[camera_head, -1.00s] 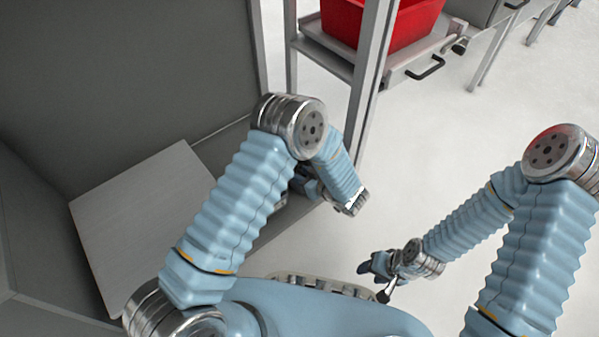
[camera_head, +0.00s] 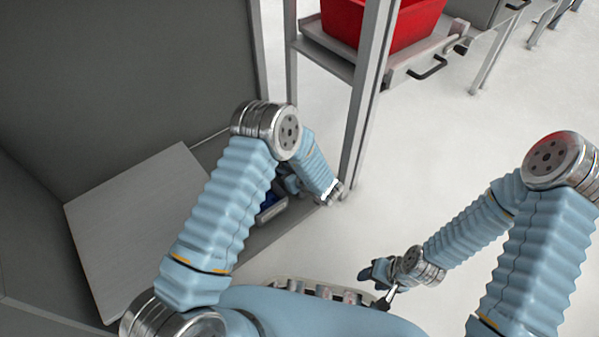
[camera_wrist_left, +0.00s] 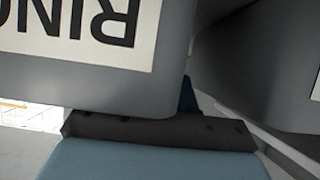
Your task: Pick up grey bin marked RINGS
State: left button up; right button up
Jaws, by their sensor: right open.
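The grey bin marked RINGS (camera_wrist_left: 90,85) fills the upper left of the left wrist view. Its white label is upside down there, and only the letters "RING" show. My left gripper (camera_wrist_left: 187,100) shows as dark and blue parts low in that view, right against the bin's edge. In the head view my left gripper is mostly hidden behind my left forearm, low at the shelf; whether its jaws are open or shut cannot be seen. My right gripper (camera_head: 376,271) is open and empty above the floor, away from the bins.
A second grey bin with a white label (camera_wrist_left: 265,60) stands close on the right in the left wrist view, with a narrow gap between. In the head view, a light board (camera_head: 130,225) lies left of my left arm. A metal post (camera_head: 368,110) and red bin (camera_head: 400,22) stand beyond.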

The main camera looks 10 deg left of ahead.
pick_arm(q)
grip_shut()
dwell(1.2)
